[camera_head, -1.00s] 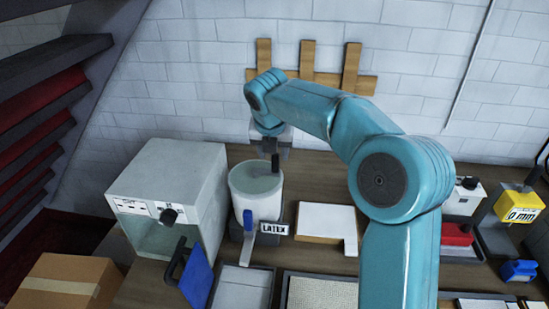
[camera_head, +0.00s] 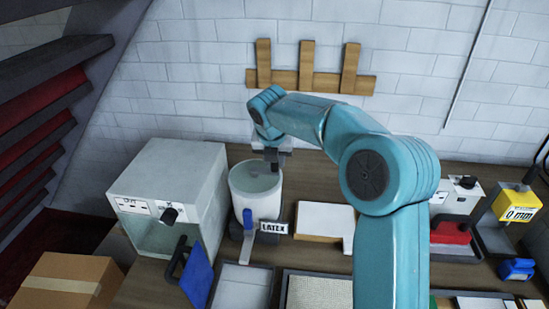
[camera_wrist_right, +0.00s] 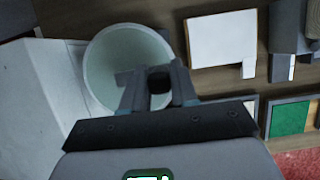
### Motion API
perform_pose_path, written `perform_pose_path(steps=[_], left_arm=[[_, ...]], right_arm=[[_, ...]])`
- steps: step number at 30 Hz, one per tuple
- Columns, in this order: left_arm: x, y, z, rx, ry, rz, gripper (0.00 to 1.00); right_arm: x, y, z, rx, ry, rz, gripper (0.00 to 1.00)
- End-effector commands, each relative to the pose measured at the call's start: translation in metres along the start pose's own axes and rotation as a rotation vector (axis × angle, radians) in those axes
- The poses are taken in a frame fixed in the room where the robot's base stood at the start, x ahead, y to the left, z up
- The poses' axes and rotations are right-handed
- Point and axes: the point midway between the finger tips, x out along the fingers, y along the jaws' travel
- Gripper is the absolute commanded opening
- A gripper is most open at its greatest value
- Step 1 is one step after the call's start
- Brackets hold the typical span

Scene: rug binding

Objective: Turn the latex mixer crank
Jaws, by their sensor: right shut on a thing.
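The latex mixer is a pale round tub (camera_head: 254,205) with a LATEX label (camera_head: 274,228), a blue tap (camera_head: 248,219) on its front and greyish liquid inside. It also shows from above in the right wrist view (camera_wrist_right: 97,75). My right gripper (camera_head: 274,160) is over the tub's rim at the back right. In the right wrist view, its fingers are closed around the dark crank handle (camera_wrist_right: 159,85), above the tub's edge. The rest of the crank is mostly hidden by the gripper. My left gripper is not in view.
A grey box-shaped machine (camera_head: 168,187) with a dark knob stands close left of the tub. A white pad on a board (camera_head: 325,219) lies to the right. A red tool (camera_head: 450,234) and a yellow gauge (camera_head: 516,205) stand further right. The wall is behind.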

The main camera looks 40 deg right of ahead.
Motion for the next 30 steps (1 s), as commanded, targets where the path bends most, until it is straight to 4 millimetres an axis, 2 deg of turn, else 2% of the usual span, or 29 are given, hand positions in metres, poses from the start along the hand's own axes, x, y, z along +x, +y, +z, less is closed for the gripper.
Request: perform_pose_path(steps=[19, 30], left_arm=[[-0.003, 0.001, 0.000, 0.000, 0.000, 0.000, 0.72], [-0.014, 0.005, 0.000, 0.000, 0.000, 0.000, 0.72]], right_arm=[[-0.001, 0.001, -0.003, 0.062, 0.001, -0.026, 0.00], [-0.008, 0.004, -0.017, 0.316, 0.000, -0.134, 0.00]])
